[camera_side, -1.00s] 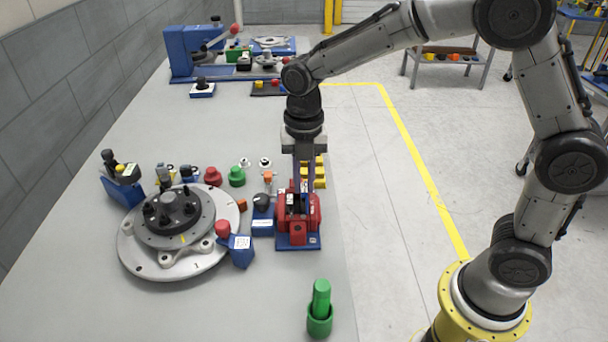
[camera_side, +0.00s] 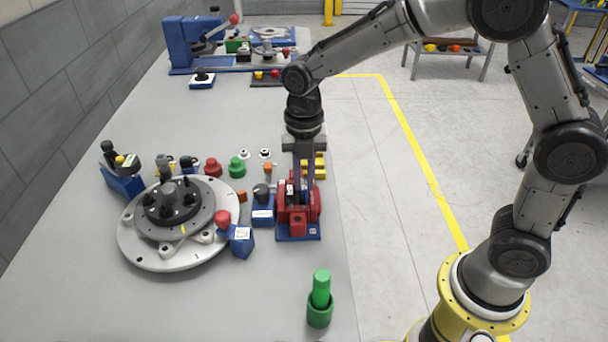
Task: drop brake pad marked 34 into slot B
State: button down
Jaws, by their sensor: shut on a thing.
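A red caliper-like fixture (camera_side: 313,207) stands on a blue base (camera_side: 298,233) near the right edge of the bench. My gripper (camera_side: 302,182) points straight down over it, with its fingers reaching into the top opening. The gripper is shut on a small dark piece, mostly hidden by the fingers and the red walls. Dark and whitish parts show in the opening, but I cannot tell which is the held pad. The number 34 and the slot letters cannot be read at this size, and how deep the piece sits cannot be told.
Left of the fixture are a blue block with a black knob (camera_side: 262,193) and a round hub on a pale disc (camera_side: 135,247). Red (camera_side: 213,168) and green (camera_side: 237,168) knobs stand behind. A green cylinder in a cup (camera_side: 320,317) stands in front. The front left bench is clear.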

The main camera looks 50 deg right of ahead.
jog(key=shift+f, duration=0.6)
dwell(1.0)
jog(key=c, duration=1.2)
grip_release()
jog(key=shift+r, duration=1.5)
jog(key=shift+o, duration=0.2)
jog(key=o, duration=0.5)
